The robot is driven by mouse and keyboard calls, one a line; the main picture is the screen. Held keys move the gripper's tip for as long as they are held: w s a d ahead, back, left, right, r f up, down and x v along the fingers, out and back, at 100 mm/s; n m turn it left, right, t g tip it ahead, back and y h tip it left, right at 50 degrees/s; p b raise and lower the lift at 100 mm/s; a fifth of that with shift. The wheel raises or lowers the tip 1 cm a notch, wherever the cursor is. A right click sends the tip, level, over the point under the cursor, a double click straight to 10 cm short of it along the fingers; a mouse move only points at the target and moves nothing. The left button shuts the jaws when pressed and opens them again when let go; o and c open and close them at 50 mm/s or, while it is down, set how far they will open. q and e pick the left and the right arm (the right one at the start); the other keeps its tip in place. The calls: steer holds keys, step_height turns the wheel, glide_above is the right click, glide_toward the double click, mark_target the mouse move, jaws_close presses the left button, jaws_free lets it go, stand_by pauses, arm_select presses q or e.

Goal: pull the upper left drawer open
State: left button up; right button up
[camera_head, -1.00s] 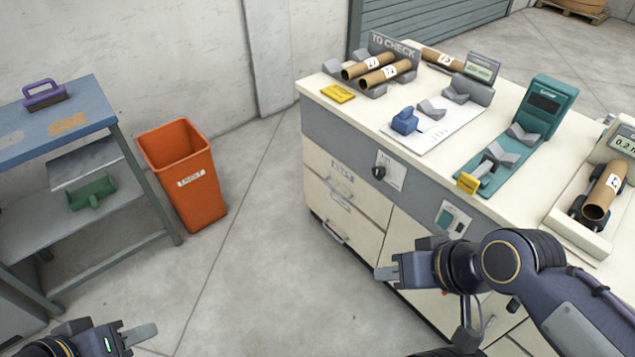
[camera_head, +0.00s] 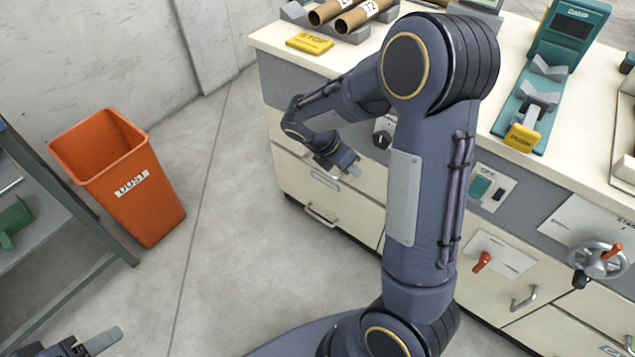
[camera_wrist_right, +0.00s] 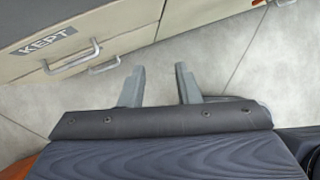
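The upper left drawer (camera_head: 292,141) is a cream front in the cabinet's left column and looks shut. Its handle (camera_head: 324,180) shows just below my right gripper (camera_head: 352,170), which is at the drawer front. In the right wrist view my right gripper (camera_wrist_right: 160,86) is open, with nothing between its fingers. A bar handle (camera_wrist_right: 75,60) under a KEPT label (camera_wrist_right: 47,41) lies left of the fingers, apart from them; I cannot tell which drawer it belongs to. The lower drawer's handle (camera_head: 321,217) is below. My left gripper (camera_head: 92,343) is partly cut off at the bottom left.
An orange DUST bin (camera_head: 130,180) stands on the floor left of the cabinet. A grey shelf frame (camera_head: 65,220) is at the far left. My right arm covers part of the cabinet front. The floor before the drawers is clear.

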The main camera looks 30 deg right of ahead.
steer(key=w+f+n+t+h+b, duration=0.1)
steer(key=w+f+n+h+b, duration=0.2)
steer(key=w+f+n, duration=0.3)
steer(key=w+f+n+t+h+b, duration=0.1)
steer(key=w+f+n+h+b, duration=0.2)
steer(key=w+f+n, duration=0.45)
steer(key=n+t+h+b, duration=0.2)
steer(key=n+t+b, duration=0.1)
steer(key=n+t, duration=0.3)
glide_toward(318, 168)
steer(key=w+d+g, duration=0.1)
steer(key=d, duration=0.1)
steer(key=shift+n, duration=0.75)
steer(key=x, duration=0.2)
steer(key=b+x, duration=0.1)
steer(key=x, duration=0.2)
steer(key=b+x, duration=0.1)
steer(key=x, duration=0.2)
steer(key=shift+w+a+f, duration=0.2)
steer(key=shift+w+f, duration=0.1)
steer(key=shift+f, duration=0.1)
arm_select(q)
step_height(318, 168, down, 14)
steer(key=shift+r, duration=0.25)
arm_select(e)
jaws_close()
